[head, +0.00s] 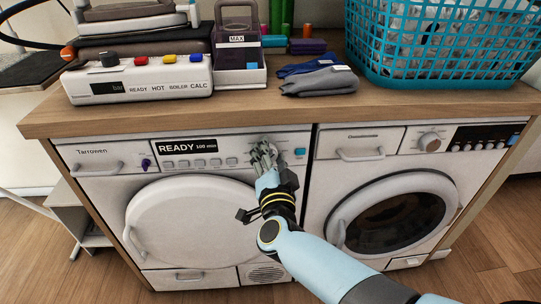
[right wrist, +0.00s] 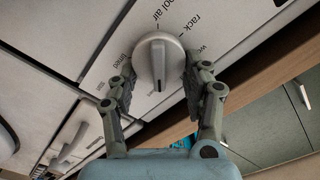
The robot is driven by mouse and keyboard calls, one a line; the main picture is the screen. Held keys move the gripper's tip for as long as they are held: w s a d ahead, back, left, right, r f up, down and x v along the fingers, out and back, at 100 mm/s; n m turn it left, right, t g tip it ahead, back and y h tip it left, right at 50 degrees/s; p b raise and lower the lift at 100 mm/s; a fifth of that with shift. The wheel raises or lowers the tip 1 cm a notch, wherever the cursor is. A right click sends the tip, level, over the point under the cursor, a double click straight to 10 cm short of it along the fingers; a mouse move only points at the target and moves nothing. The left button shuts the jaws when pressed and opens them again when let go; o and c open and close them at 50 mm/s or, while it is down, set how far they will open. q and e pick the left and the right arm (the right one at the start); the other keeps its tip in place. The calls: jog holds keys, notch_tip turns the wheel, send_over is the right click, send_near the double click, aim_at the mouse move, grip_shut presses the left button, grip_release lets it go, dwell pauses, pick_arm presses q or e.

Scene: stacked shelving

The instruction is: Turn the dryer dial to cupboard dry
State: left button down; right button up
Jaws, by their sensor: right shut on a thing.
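The dryer (head: 190,215) is the left machine, with a white round door and a display reading READY 100 min (head: 188,147). Its dial (right wrist: 158,62) is a round grey-white knob with a raised grip bar, seen close in the right wrist view. Around it I read "timed", "cool air", "rack" and a cut-off word starting with "w". I cannot read a "cupboard dry" mark. My right gripper (head: 263,156) is at the dryer panel, shut on the dial, one finger on each side of it. In the head view the gripper mostly covers the dial. My left gripper is not in view.
A teal button (head: 300,152) sits just right of the dial. A washing machine (head: 390,215) stands to the right. The wooden top (head: 300,112) above holds a steam iron station (head: 140,78), folded cloths (head: 318,80) and a teal laundry basket (head: 440,75). The floor in front shows open space.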

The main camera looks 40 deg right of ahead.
jog(key=shift+s+f, duration=0.1)
jog(key=shift+f, duration=0.05)
jog(key=o, duration=1.1)
jog(key=shift+o, duration=0.2)
